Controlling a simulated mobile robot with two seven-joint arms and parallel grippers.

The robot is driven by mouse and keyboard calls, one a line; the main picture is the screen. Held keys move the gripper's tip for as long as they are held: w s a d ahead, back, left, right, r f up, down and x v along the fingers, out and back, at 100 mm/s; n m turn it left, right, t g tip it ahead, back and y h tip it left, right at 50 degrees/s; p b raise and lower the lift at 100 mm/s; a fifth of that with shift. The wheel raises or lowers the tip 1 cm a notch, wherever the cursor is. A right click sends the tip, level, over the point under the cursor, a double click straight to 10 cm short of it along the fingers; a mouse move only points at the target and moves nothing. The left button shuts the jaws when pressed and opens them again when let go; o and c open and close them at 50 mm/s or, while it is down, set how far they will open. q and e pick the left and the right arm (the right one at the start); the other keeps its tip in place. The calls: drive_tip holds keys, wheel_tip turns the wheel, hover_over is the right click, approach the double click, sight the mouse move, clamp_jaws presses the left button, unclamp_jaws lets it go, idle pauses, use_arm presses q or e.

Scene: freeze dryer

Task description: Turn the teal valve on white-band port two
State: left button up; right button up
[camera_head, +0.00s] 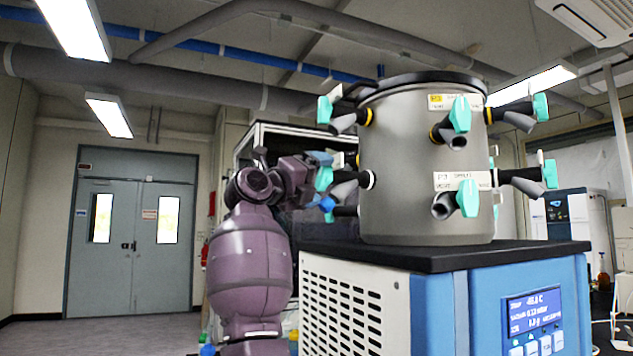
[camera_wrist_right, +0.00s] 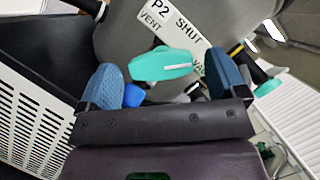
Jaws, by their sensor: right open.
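The teal valve (camera_head: 324,178) of white-band port two is on the left side of the grey drum, in the lower row. Its port has a white ring (camera_head: 371,180). In the right wrist view the teal valve handle (camera_wrist_right: 162,65) lies just beyond the fingertips, below a white label (camera_wrist_right: 178,30) reading P2, SHUT, VENT. My right gripper (camera_head: 324,182) is open, with one blue finger pad above and one below the handle. In the wrist view the right gripper (camera_wrist_right: 165,85) has a finger on each side of the handle; contact cannot be told.
Other teal valves sit close by: an upper-left one (camera_head: 325,109), a front upper one (camera_head: 460,114) and a front lower one (camera_head: 467,198). The drum (camera_head: 400,215) stands on a black top (camera_head: 450,256) above the blue and white dryer body. Open floor lies left, before grey doors (camera_head: 130,235).

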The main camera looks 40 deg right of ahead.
drive_tip(key=shift+d, duration=0.15)
drive_tip(key=c, duration=0.9)
drive_tip(key=shift+m+g, duration=0.3)
drive_tip(key=shift+m, duration=0.6)
drive_tip(key=shift+w+m+g+h, duration=0.15)
drive_tip(key=shift+m+g+h, duration=0.5)
drive_tip(key=shift+m, duration=1.15)
drive_tip(key=o, duration=0.9)
